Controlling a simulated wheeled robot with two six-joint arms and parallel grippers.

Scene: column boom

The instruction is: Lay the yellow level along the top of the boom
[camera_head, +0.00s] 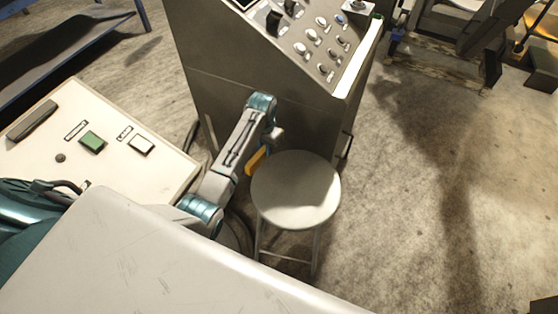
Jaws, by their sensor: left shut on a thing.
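My left arm reaches in from the lower left, and my left gripper (272,140) is at its far end, between the control console and the stool. The gripper's fingers are mostly hidden by the wrist. A small yellow-orange bar, the yellow level (256,160), shows just beside the wrist at the stool's left edge. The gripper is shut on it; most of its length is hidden. I cannot tell whether the level touches the stool. I cannot make out the boom in this view. My right gripper is not in view.
A round grey stool (296,190) stands by the dark control console (240,70) with knobs. A cream box (60,125) with a green button is at left. A blue-framed rack (75,40) stands behind it. Concrete floor at right is open.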

